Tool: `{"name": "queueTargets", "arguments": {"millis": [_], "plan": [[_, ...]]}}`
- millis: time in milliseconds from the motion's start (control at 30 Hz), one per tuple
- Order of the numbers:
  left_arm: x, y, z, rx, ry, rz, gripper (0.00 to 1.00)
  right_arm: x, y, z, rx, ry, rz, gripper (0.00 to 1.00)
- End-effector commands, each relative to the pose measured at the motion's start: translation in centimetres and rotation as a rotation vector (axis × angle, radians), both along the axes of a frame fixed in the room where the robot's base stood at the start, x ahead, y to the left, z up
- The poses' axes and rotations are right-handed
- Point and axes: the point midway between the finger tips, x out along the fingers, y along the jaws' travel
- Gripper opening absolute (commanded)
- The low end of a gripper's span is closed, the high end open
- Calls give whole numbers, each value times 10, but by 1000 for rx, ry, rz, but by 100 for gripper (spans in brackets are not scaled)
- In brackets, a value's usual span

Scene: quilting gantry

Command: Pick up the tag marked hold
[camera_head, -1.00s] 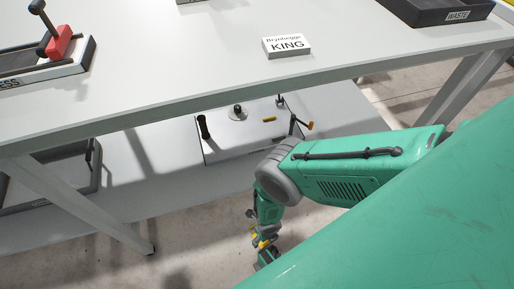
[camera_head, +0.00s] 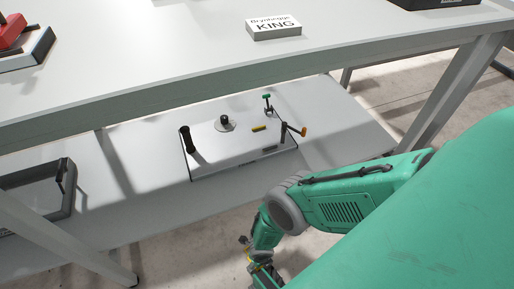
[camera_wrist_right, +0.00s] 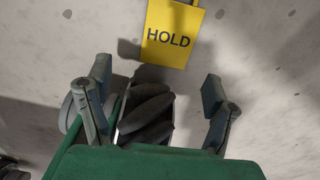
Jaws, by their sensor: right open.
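The yellow tag marked HOLD (camera_wrist_right: 170,35) shows at the top of the right wrist view, with a grey mottled surface behind it. Nothing is held between the fingers. In the head view my right arm reaches down past the bench, and its far end is at the bottom edge, too small to read. The tag's lettering cannot be made out there. My left gripper is not in view.
A grey bench carries a KING block (camera_head: 274,28) and a red-handled press (camera_head: 14,35). On the lower shelf (camera_head: 130,165) stand a white device (camera_head: 235,155) with knobs and levers and a grey tray (camera_head: 67,205). A dark ridged object (camera_wrist_right: 146,112) shows between my fingers' sides.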

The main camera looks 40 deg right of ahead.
Motion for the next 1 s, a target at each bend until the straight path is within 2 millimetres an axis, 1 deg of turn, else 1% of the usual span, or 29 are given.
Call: {"name": "queueTargets", "arguments": {"millis": [33, 100, 233, 367, 667, 700, 767, 800, 833, 1000], "plan": [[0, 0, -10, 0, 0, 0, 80, 0, -4, -13, -1, 1, -5, 76], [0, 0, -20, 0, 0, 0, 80, -1, -6, -25, -1, 1, -6, 76], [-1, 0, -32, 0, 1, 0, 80, 1, -6, -40, 0, 0, -3, 76], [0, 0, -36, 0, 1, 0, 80, 0, -7, -45, -1, 1, -2, 76], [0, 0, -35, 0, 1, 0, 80, 0, -7, -45, 0, 0, -1, 76], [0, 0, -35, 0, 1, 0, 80, 0, -7, -45, 0, 0, -1, 69], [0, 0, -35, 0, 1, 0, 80, 0, -7, -45, 0, 0, -1, 48], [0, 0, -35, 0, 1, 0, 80, 0, -7, -45, 0, 0, -1, 34], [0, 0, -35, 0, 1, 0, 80, 0, -7, -45, 0, 0, -1, 32], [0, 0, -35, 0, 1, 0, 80, 0, -7, -45, 0, 1, -1, 33]]}}
